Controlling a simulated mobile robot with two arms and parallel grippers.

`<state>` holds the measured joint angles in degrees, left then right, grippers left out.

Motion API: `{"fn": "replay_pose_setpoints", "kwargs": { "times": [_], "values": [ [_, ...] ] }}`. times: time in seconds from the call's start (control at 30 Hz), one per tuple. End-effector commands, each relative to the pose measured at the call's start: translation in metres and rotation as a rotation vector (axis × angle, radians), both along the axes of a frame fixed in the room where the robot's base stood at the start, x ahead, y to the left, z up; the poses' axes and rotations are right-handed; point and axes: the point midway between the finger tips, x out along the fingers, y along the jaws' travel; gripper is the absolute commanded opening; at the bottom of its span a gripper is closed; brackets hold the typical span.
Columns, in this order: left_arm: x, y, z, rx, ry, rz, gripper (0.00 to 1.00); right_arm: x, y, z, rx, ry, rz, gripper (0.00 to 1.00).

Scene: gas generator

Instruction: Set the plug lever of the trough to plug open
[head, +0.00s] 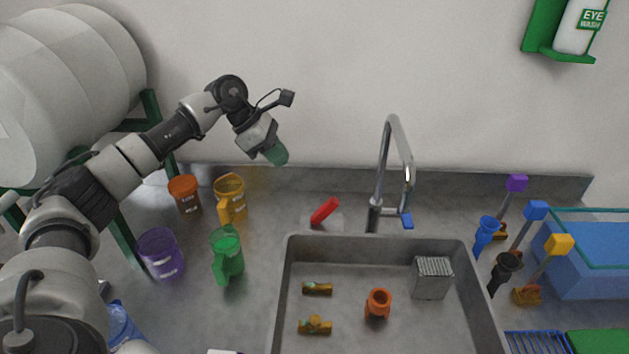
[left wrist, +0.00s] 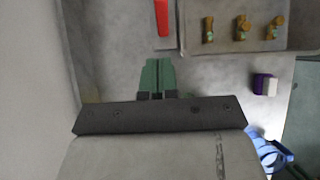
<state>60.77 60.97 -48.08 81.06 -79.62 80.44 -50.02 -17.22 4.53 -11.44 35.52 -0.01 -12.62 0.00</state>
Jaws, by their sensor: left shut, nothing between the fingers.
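The red plug lever (head: 325,210) stands tilted on a small plate at the back left corner of the grey trough (head: 287,290). It also shows at the top of the left wrist view (left wrist: 161,18). My left gripper (head: 277,155) has green fingers and hangs above the back of the counter, up and to the left of the lever, apart from it. In the left wrist view my left gripper's fingers (left wrist: 158,74) are together and empty, pointing toward the lever with a gap between. My right gripper is not in view.
Orange (head: 184,195), yellow (head: 230,195), purple (head: 161,254) and green (head: 227,254) vessels stand left of the trough. A faucet (head: 383,180) rises right of the lever. The trough holds brass fittings, an orange piece (head: 378,303) and a grey block (head: 431,278). The counter around the lever is clear.

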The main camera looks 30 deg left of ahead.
Motion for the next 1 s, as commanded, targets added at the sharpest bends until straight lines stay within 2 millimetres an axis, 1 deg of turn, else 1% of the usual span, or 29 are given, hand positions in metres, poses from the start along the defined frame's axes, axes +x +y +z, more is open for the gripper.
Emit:
{"fn": "replay_pose_setpoints", "kwargs": {
  "times": [0.17,0.5,0.6,0.73,1.0],
  "values": [
    [0.006,-0.015,-0.021,-0.001,0.004,-0.004,0.0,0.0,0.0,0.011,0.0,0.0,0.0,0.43],
    [0.024,-0.054,-0.079,-0.003,0.001,-0.005,0.0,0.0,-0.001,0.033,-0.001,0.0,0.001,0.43],
    [0.031,-0.066,-0.087,-0.003,0.0,-0.006,0.0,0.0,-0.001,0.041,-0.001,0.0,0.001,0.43],
    [0.036,-0.075,-0.096,-0.003,-0.001,-0.004,0.0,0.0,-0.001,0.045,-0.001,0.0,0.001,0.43],
    [0.038,-0.08,-0.102,-0.001,-0.002,-0.004,0.0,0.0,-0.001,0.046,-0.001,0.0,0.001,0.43]
  ]
}}
